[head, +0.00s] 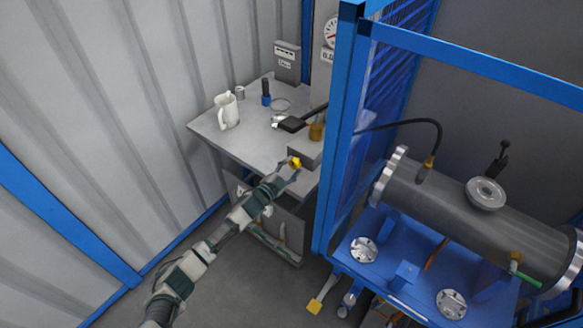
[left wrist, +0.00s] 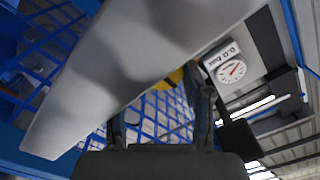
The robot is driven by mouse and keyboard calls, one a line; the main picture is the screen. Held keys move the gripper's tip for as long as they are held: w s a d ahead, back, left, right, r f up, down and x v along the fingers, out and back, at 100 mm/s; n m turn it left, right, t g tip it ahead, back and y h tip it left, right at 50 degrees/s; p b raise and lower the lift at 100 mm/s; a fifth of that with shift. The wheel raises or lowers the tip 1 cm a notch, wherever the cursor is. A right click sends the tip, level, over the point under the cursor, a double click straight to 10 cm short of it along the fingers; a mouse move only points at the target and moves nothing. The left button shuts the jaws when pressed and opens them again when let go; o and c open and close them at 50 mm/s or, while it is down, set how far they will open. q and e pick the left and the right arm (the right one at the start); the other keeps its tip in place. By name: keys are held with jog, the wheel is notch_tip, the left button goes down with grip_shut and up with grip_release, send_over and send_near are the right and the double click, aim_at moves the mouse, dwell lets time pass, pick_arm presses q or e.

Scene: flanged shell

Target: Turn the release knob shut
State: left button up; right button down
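The yellow release knob (head: 295,162) is at the front of a small grey box on the bench corner. My left gripper (head: 289,171) is at the knob, with its fingers on either side of it in the head view. In the left wrist view the fingers (left wrist: 160,100) stand apart, so the gripper is open. A bit of yellow (left wrist: 177,76) shows near the right finger, mostly hidden behind a large grey slab. I cannot tell whether a finger touches the knob. My right gripper is in neither view.
The grey bench (head: 222,135) holds a white jug (head: 227,111) and a blue-black bottle-like item (head: 266,93). A gauge (left wrist: 231,72) sits above a "0.0 bar" label. A blue frame (head: 340,130) stands just right of the gripper, with a grey flanged shell (head: 445,205) beyond.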

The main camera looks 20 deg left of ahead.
pick_arm(q)
jog(key=shift+s+f, duration=0.1)
jog(key=shift+f, duration=0.1)
jog(key=v, duration=1.1)
jog(key=shift+s+a, duration=0.2)
jog(key=shift+s, duration=0.15)
jog(key=shift+r, duration=0.15)
